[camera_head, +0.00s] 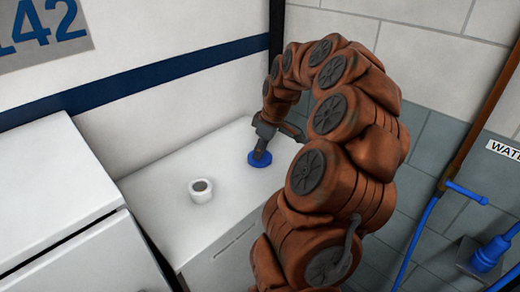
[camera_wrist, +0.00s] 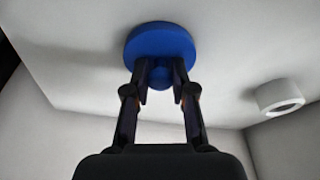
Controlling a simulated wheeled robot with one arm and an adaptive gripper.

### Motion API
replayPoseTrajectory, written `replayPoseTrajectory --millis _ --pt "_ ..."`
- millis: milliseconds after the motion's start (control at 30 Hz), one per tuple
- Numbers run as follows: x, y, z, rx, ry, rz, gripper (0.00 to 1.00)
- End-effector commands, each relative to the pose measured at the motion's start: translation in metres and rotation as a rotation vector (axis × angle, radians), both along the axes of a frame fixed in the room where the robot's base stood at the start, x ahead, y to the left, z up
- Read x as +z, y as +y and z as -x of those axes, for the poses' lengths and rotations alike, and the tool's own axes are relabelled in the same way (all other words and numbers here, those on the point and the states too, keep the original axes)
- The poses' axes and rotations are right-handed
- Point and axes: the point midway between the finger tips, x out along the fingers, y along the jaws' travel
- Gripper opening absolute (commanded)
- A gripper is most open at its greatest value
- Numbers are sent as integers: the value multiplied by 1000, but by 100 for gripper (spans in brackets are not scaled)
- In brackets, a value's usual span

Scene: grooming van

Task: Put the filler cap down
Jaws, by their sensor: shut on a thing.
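The filler cap (camera_head: 259,159) is a round blue disc with a small knob. In the wrist view the cap (camera_wrist: 160,46) sits at the fingertips, and my gripper (camera_wrist: 160,82) is shut on its knob. In the head view my gripper (camera_head: 264,143) points down, with the cap at or just above the white worktop (camera_head: 222,214). I cannot tell whether the cap touches the surface. The knob is partly hidden between the fingers.
A white ring-shaped cup or roll (camera_head: 201,190) stands on the worktop left of the cap; it also shows in the wrist view (camera_wrist: 279,97). A white cabinet (camera_head: 60,190) is at the left. A blue tap and hose (camera_head: 425,225) are at the right. Worktop around the cap is clear.

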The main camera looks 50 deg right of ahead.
Motion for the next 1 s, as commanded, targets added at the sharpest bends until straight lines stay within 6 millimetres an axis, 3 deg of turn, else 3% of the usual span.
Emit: replayPoseTrajectory --millis 100,133,367,800,1000 --pt "-4 0 0 0 0 0 1" --pt "-3 0 0 0 0 0 27" --pt "-2 0 0 0 0 0 50" --pt "4 -1 0 -1 -2 1 50" --pt "31 -3 7 1 -6 4 50"
